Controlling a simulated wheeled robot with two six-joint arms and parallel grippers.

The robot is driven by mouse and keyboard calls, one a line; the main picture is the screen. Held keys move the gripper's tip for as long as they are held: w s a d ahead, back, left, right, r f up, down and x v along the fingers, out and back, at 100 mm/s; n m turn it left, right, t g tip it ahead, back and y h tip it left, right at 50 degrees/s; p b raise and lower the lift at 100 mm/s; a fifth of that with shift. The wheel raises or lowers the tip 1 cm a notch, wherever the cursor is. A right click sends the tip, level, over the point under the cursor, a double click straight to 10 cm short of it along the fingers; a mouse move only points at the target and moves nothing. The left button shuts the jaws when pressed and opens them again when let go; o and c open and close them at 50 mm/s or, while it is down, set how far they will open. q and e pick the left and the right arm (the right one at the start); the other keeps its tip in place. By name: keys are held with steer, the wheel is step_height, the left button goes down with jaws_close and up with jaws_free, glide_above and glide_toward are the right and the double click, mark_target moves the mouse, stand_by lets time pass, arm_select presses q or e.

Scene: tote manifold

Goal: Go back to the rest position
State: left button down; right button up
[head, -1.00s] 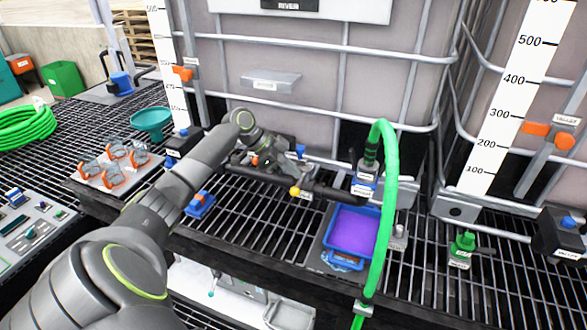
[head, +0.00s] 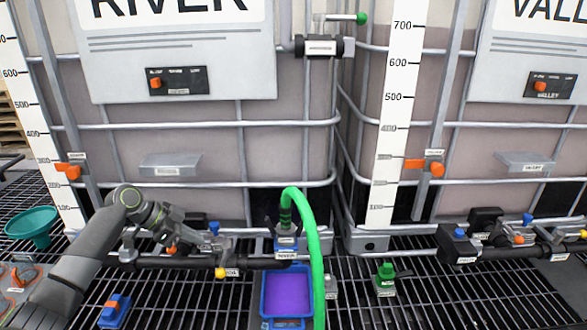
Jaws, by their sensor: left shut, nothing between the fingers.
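My left gripper (head: 222,242) reaches in from the lower left and hangs just above the black pipe (head: 150,262) in front of the RIVER tank (head: 200,150). It is shut and empty. Its fingers are small in the view and lie near a blue knob (head: 214,228); I cannot tell whether they touch it. My right gripper is out of view.
A yellow-tipped valve handle (head: 221,272) juts from the pipe. A teal funnel (head: 32,224) stands at left. Dark grating (head: 440,305) is mostly clear at lower right.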

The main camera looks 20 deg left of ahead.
arm_select(q)
steer(key=s+d+f+n+g+y, duration=0.1)
steer(key=s+d+f+y, duration=0.1)
steer(key=s+d+f, duration=0.5)
steer(key=s+d+f+n+g+y, duration=0.1)
steer(key=s+d+f+n, duration=0.15)
steer(key=s+f, duration=0.8)
steer(key=s+d+r+n+y, duration=0.1)
steer(key=s+n+y, duration=0.25)
steer(key=s, duration=0.55)
steer(key=s+d+r+n+y, duration=0.15)
steer(key=s+n, duration=0.25)
steer(key=s, duration=0.6)
step_height(320, 180, down, 25)
steer(key=a, duration=0.2)
steer(key=s+d+f+g, duration=0.1)
steer(key=s+f+g, duration=0.1)
steer(key=s+f, duration=1.2)
step_height(320, 180, down, 2)
steer(key=shift+s+d+f+b, duration=0.25)
steer(key=shift+s+b, duration=0.1)
steer(key=shift+b, duration=0.1)
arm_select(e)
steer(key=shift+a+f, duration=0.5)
